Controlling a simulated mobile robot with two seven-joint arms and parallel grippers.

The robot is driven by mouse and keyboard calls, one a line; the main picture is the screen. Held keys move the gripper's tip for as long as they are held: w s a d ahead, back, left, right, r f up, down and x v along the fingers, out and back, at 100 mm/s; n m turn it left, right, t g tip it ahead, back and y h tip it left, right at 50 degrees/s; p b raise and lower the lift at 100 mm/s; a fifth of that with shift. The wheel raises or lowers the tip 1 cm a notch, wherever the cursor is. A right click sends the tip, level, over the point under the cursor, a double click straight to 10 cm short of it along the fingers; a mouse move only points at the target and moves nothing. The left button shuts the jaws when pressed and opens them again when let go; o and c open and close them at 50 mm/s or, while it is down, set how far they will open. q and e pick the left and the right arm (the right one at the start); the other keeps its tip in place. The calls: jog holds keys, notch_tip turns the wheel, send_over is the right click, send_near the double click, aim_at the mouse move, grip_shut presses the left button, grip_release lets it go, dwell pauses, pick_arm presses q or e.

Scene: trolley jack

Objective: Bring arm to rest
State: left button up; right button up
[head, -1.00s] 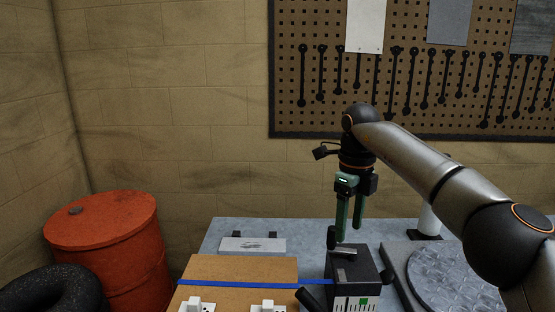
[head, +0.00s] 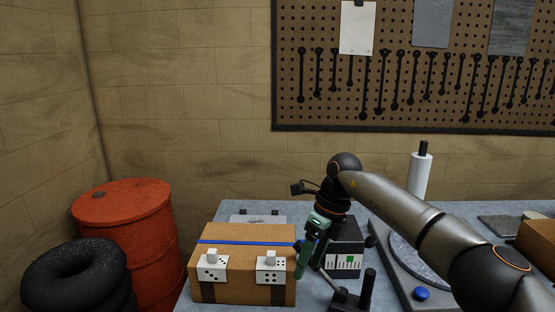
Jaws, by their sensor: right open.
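My right arm comes in from the right. Its gripper (head: 311,264), with green fingers, points down and tilts to the left. It hangs over the bench (head: 210,218), in front of the left side of a black box (head: 346,232) with a white label and green mark. The fingers are open, and I see nothing between them. The fingertips overlap the right edge of a cardboard box (head: 222,288) in the picture; I cannot tell whether they touch it. My left gripper is out of view.
The cardboard box has a blue strap and two white blocks (head: 212,267). A metal lever and black handle (head: 367,290) stand in front of the black box. A blue knob (head: 421,294) is to the right. A red drum (head: 125,235) and black tires (head: 72,270) stand left.

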jog(key=s+a+f+m+y, duration=0.3)
jog(key=s+a+f+y, duration=0.15)
jog(key=a+y, duration=0.4)
jog(key=s+a+f+m+y, duration=0.3)
jog(key=s+a+y, duration=0.25)
jog(key=a, duration=0.55)
jog(key=s+d+f+m+t+h, duration=0.2)
jog(key=d+f+m+t+h, duration=0.45)
jog(key=m, duration=0.85)
jog(key=s+d+f+m+t+h, duration=0.1)
jog(key=d+f+m+t+h, duration=0.2)
jog(key=d+f+m+t, duration=0.65)
jog(key=s+d+f+m+g+h, duration=0.2)
jog(key=s+d+f+m+g, duration=0.1)
jog(key=s+d+m, duration=0.3)
jog(key=s+d+f+m+g+h, duration=0.2)
jog(key=s+d+f+m, duration=0.4)
jog(key=s, duration=0.5)
jog(key=shift+d+f+m+g+h, duration=0.35)
jog(key=shift+d+m+h, duration=0.2)
jog(key=shift+d+h, duration=0.25)
